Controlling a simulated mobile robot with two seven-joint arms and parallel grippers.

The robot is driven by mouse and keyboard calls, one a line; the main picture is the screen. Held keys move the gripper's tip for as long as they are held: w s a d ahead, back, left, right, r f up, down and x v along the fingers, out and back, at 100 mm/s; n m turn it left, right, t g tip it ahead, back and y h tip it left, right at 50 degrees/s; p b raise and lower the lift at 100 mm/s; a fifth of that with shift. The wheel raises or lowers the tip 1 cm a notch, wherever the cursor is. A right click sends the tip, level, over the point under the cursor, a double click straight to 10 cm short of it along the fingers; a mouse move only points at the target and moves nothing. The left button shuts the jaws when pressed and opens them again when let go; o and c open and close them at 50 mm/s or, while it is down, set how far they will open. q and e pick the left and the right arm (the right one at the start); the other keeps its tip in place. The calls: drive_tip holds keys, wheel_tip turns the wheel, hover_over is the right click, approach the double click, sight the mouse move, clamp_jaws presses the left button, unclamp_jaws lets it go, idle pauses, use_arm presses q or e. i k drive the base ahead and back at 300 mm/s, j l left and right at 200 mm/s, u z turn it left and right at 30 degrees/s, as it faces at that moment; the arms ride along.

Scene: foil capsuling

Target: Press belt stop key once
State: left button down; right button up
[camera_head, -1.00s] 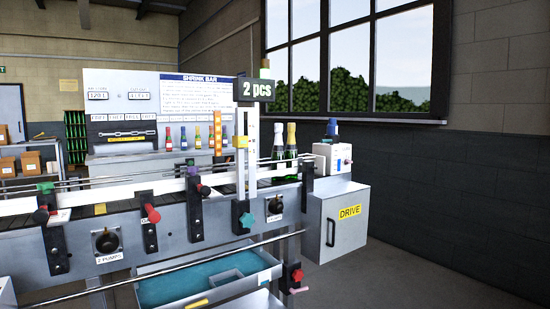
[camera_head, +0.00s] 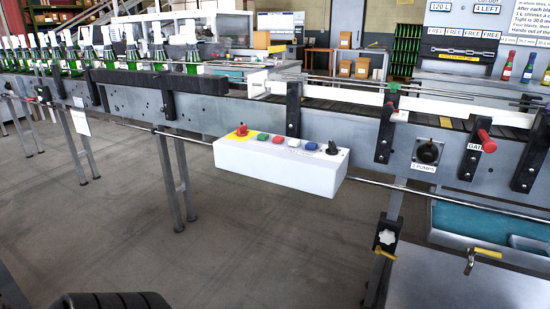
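A white control box (camera_head: 280,167) hangs on the front of the conveyor, in the middle of the head view. Along its top sit a red mushroom button on a yellow plate (camera_head: 241,131), a green key (camera_head: 263,137), a red key (camera_head: 278,139), a white key (camera_head: 294,142), a blue key (camera_head: 311,146) and a black knob (camera_head: 332,148). Their labels are too small to read, so I cannot tell from lettering which one is the belt stop. Neither of my grippers is in view, and nothing touches the box.
The conveyor (camera_head: 350,120) runs across the view, with several green bottles (camera_head: 72,66) at the left. A rail (camera_head: 380,183) runs along its front. The floor (camera_head: 250,245) before the box is clear.

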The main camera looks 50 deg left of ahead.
sight(277, 139)
drive_tip(key=u, duration=1.65)
